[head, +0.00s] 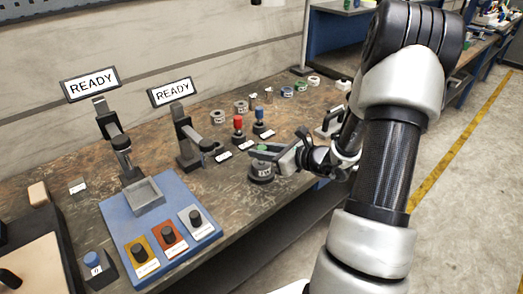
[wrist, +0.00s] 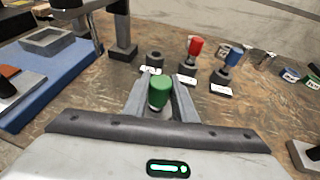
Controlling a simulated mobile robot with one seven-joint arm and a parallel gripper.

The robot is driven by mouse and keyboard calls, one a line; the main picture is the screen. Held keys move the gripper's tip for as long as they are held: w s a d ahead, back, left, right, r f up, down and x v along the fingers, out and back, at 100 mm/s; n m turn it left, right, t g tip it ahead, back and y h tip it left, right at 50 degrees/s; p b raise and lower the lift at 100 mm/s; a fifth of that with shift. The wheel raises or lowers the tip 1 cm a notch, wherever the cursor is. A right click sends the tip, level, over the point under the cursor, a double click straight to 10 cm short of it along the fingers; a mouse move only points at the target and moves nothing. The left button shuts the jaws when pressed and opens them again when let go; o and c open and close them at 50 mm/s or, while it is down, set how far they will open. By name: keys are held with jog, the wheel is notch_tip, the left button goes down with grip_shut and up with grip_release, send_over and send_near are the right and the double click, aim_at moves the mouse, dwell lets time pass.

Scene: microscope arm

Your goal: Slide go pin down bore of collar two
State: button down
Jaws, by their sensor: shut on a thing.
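My gripper (head: 268,152) is shut on a pin with a green cap (wrist: 159,90), held between its two fingers in the wrist view. In the head view the green cap (head: 262,148) shows just above a dark round collar (head: 261,172) with a small pale label. I cannot read the label surely. The pin's lower end is hidden, so I cannot tell whether it is inside the bore. The wrist view does not show this collar clearly. A red-capped pin (head: 238,122) and a blue-capped pin (head: 259,113) stand upright in dark bases behind.
A dark base (wrist: 154,58) without a pin stands left of the red one. Several collars, including a grey one (head: 218,117), stand farther back. A blue fixture (head: 120,216) with knobs and two READY signs (head: 90,85) are at left. Bare tabletop (head: 215,187) lies left of the gripper.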

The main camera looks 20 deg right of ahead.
jog(key=shift+f, duration=0.2)
jog(key=c, duration=1.4)
grip_release()
jog(key=p+v, duration=0.1)
jog(key=v, duration=1.6)
jog(key=shift+s+d+p, duration=0.1)
jog(key=shift+s+p, duration=0.1)
jog(key=shift+p, duration=0.15)
